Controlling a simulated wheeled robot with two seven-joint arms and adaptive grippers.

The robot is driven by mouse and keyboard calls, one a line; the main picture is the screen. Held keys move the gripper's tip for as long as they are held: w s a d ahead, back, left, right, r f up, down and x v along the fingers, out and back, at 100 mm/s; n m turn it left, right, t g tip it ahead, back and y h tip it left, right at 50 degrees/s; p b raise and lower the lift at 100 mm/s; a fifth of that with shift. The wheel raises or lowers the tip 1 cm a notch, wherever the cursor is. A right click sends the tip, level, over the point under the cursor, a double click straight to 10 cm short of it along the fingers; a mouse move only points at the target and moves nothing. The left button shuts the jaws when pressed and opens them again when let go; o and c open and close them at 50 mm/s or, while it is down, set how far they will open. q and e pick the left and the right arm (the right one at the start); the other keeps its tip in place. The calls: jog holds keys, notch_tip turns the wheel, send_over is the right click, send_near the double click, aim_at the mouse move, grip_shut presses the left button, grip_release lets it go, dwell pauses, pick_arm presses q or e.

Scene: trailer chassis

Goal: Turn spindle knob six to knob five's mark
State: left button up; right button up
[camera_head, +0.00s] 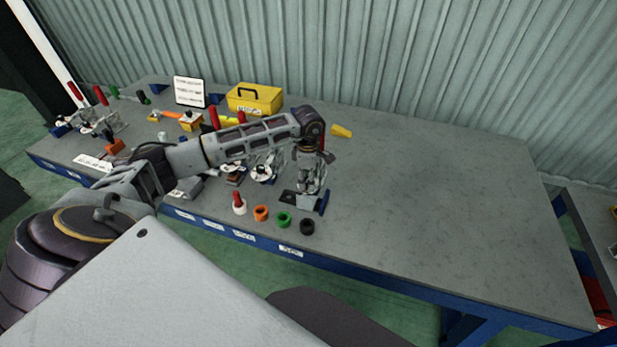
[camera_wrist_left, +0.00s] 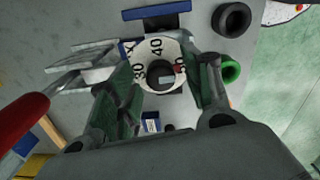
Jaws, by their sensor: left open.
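My left gripper (camera_head: 312,184) points down over the rightmost fixture (camera_head: 288,197) near the bench's front edge. In the left wrist view my left gripper (camera_wrist_left: 165,84) is open, with a finger on each side of a round white dial (camera_wrist_left: 142,48). The dial shows 30, 40 and what looks like 50, with a small red mark near its right edge. A black knob (camera_wrist_left: 160,75) sits at its centre; I cannot tell whether the fingers touch it. Another white dial (camera_head: 262,173) stands left of the gripper in the head view, its mark too small to read. My right gripper is not in view.
Orange (camera_head: 261,213), green (camera_head: 284,219) and black (camera_head: 307,227) rings lie along the front edge. A red-handled clamp (camera_wrist_left: 80,68) is close left of the fingers in the wrist view. A yellow toolbox (camera_head: 255,101) stands behind. The bench's right half (camera_head: 440,210) is clear.

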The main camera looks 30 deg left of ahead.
pick_arm(q)
jog(key=c, duration=1)
jog(key=shift+c, duration=0.2)
